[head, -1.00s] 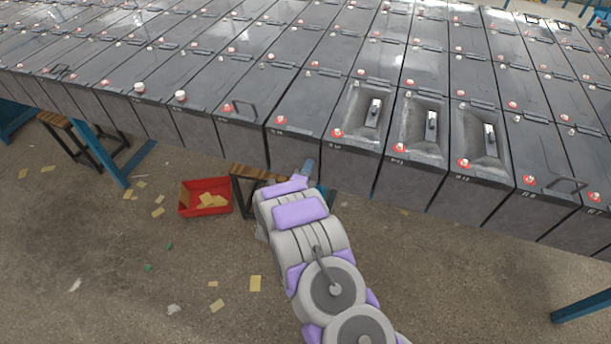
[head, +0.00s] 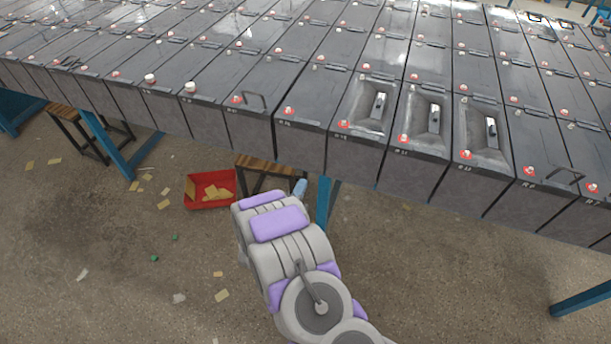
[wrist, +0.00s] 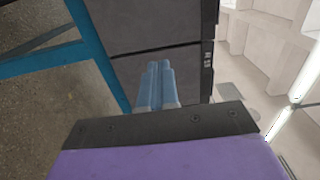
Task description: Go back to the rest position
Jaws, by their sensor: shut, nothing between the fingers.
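My gripper (wrist: 158,82) shows in the wrist view as two blue-grey fingers lying together, shut and empty. Beyond it are the dark side of a battery (wrist: 160,75) and a blue frame leg. In the head view the gripper's tip (head: 300,188) shows only in small part past my purple and grey arm. It is below the front edge of the battery row (head: 255,125), close to the wooden stool, and appears apart from the batteries. The rest of the gripper is hidden behind my wrist.
A red bin (head: 211,203) with yellow scraps stands on the floor beside a wooden stool (head: 262,162). Another stool (head: 75,115) is at the left. Blue legs (head: 325,205) hold up the rows. Several batteries have open recesses (head: 432,118).

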